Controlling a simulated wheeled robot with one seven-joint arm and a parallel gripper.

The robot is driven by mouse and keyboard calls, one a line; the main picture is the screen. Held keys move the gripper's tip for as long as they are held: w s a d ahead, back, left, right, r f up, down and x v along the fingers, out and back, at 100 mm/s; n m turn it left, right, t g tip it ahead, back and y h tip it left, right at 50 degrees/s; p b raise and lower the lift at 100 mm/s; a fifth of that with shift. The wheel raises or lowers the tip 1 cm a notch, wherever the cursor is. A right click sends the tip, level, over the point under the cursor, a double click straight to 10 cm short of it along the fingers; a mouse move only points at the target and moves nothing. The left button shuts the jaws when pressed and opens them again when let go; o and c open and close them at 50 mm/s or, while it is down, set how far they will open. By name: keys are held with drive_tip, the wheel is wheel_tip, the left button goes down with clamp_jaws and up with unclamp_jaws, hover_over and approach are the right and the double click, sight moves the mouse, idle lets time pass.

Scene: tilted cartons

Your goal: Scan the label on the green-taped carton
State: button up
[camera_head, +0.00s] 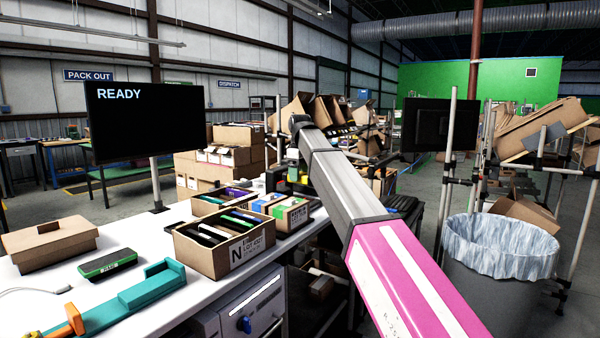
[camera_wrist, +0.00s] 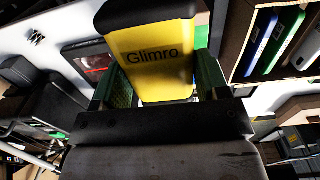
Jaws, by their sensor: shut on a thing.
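My gripper (camera_wrist: 160,92) is in the wrist view, with a green finger on each side of a yellow and black device marked "Glimro" (camera_wrist: 155,62). It is shut on this device, which looks like a hand scanner. In the head view my arm reaches forward over the right end of the white bench, and its far end mostly hides the gripper. I cannot pick out a green-taped carton for certain. An open carton (camera_head: 274,222) holding blue and green items stands at the bench's right side, beside the arm. No label is readable in the wrist view.
A screen (camera_head: 146,121) reads "READY". A carton marked N (camera_head: 236,255), a closed carton (camera_head: 50,243) and a teal holder (camera_head: 138,296) stand on the bench (camera_head: 190,303). A lined bin (camera_head: 500,246) and a rack with a tilted carton (camera_head: 530,130) stand at right.

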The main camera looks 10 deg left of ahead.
drive_tip(key=shift+r, duration=0.15)
drive_tip(key=shift+r, duration=2.4)
